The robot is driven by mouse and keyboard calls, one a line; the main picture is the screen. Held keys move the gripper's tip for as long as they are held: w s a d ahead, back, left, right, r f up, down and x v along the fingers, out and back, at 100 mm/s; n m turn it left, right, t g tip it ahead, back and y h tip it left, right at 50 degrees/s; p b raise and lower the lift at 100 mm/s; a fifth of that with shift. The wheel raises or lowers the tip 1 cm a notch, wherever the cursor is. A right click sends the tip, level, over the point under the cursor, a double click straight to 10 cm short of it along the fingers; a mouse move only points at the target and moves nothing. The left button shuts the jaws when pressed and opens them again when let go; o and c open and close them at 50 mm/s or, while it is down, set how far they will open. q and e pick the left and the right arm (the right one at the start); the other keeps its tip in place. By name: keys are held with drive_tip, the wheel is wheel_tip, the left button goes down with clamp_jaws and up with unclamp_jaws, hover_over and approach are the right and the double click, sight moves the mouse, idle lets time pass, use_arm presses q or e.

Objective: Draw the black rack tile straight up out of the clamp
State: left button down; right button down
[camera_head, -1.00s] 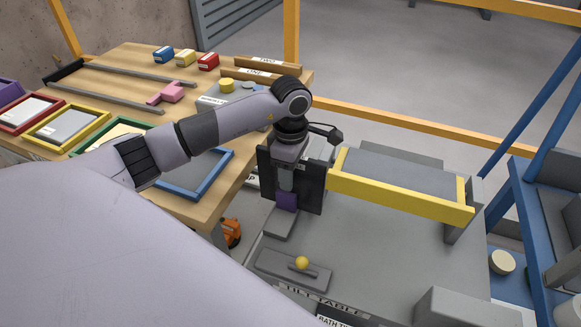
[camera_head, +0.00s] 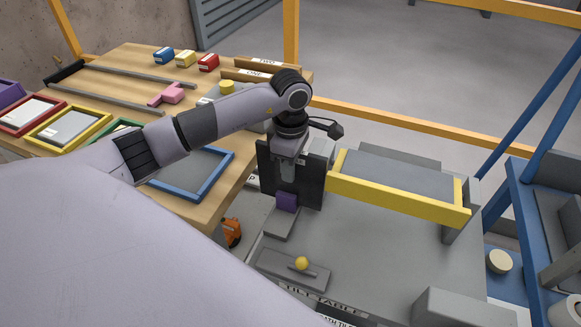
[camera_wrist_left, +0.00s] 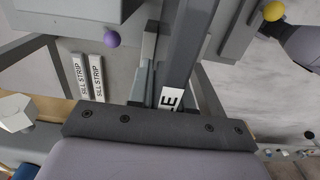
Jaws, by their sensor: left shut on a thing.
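The black rack tile (camera_head: 311,186) stands upright as a dark panel at the near-left end of the grey tilt table. My left gripper (camera_head: 287,174) points down in front of it in the head view and is shut on it. In the left wrist view the tile (camera_wrist_left: 190,45) shows nearly edge-on as a dark bar with a white label, between the fingers. A purple block (camera_head: 286,202) sits low before the tile, seemingly part of the clamp. The clamp's grip on the tile's lower edge is hidden. My right gripper is not in view.
A yellow-edged grey frame (camera_head: 400,198) stands close right of the tile. A grey plate with a yellow knob (camera_head: 302,263) lies in front. The wooden bench (camera_head: 120,68) with coloured trays is at left, and a blue rack (camera_head: 545,210) at right. Space above the tile looks open.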

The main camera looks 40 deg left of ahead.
use_arm(q)
drive_tip(key=shift+r+p, duration=1.55)
drive_tip(key=shift+r, duration=1)
